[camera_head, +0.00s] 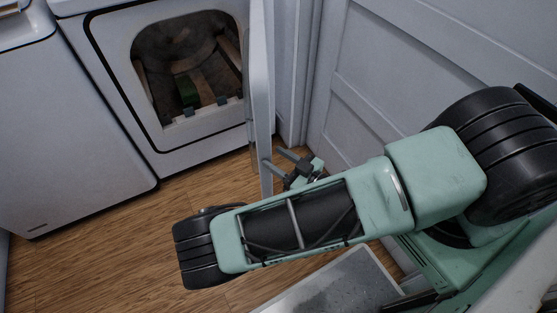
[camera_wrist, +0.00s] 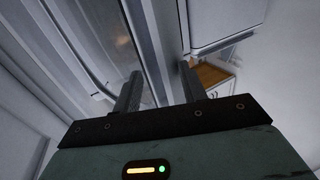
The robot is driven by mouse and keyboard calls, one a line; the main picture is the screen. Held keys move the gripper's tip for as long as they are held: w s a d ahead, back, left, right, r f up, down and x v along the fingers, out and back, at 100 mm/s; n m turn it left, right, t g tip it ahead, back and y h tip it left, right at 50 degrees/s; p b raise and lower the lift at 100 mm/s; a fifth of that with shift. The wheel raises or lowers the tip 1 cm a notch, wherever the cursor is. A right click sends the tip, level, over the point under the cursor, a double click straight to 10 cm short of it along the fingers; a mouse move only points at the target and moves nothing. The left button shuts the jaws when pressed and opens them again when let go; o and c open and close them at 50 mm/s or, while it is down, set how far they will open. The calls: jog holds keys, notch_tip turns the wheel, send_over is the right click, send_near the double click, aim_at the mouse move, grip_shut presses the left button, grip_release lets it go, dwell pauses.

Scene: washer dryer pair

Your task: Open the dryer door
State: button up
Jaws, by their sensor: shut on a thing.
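The white dryer (camera_head: 104,40) stands at the back, its dark drum opening (camera_head: 185,60) exposed. Its door (camera_head: 261,75) stands swung open, seen nearly edge-on to the right of the opening. My gripper (camera_head: 274,159) is at the lower part of the door's free edge, with its dark fingers on either side of it. In the wrist view the two fingers (camera_wrist: 161,84) straddle the pale door edge (camera_wrist: 169,45), and the gripper is shut on it. The fingertips' exact contact is partly hidden.
A second white appliance (camera_head: 70,120) stands left of the dryer. A white panelled wall or door (camera_head: 400,60) closes off the right side, close to my arm. Wooden floor (camera_head: 120,250) lies clear in front. Something green (camera_head: 188,93) shows inside the drum.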

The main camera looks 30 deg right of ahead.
jog(key=o, duration=1)
jog(key=shift+w+d+r+h, duration=0.15)
jog(key=shift+w+d+h, duration=0.15)
jog(key=shift+w+d, duration=0.25)
jog(key=shift+s, duration=0.1)
